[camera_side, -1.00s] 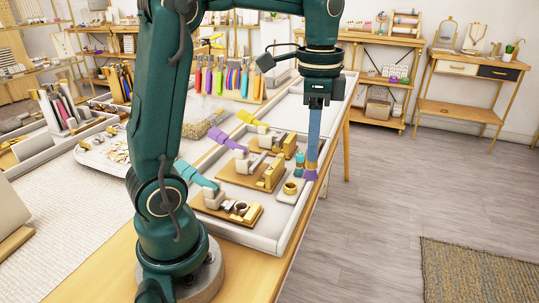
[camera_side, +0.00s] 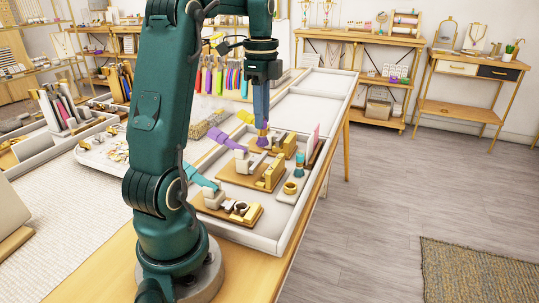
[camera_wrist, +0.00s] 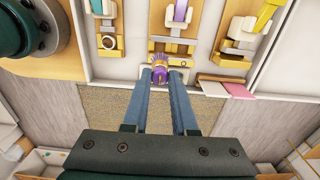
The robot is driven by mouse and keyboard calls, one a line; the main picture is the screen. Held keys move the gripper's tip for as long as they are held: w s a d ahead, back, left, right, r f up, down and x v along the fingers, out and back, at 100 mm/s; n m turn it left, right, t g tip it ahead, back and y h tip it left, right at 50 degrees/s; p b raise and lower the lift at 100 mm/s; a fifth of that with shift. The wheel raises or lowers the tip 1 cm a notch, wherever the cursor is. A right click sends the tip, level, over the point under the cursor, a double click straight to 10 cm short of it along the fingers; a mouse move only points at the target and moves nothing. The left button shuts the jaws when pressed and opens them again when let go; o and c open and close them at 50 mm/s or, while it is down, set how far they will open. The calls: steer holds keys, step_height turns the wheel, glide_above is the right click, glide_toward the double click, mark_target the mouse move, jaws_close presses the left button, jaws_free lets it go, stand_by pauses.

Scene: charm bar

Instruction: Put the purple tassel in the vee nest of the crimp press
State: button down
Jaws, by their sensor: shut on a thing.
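My gripper (camera_side: 262,123) is shut on the purple tassel (camera_side: 262,142), which hangs from the blue fingers with its gold cap up. In the wrist view the tassel (camera_wrist: 160,77) sits between the fingertips (camera_wrist: 164,86). In the side view it overlaps the gap between the purple-handled press (camera_side: 262,172) and the yellow-handled press (camera_side: 283,146). In the wrist view it shows at the near end of the purple-handled press (camera_wrist: 175,28). I cannot tell its height or whether it touches anything. The vee nest is not clearly visible.
A teal-handled press (camera_side: 232,206) stands nearest in the white tray (camera_side: 271,243). A teal tassel (camera_side: 299,160) stands at the tray's right side, with a small gold cup (camera_side: 290,188) nearby. The tray's far section is empty.

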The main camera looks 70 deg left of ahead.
mark_target(263, 145)
steer(key=shift+f, duration=0.1)
steer(key=shift+f, duration=2.4)
steer(key=shift+f, duration=2.75)
stand_by(1.3)
steer(key=c, duration=0.6)
jaws_free()
steer(key=shift+r, duration=2.6)
steer(key=shift+d, duration=0.1)
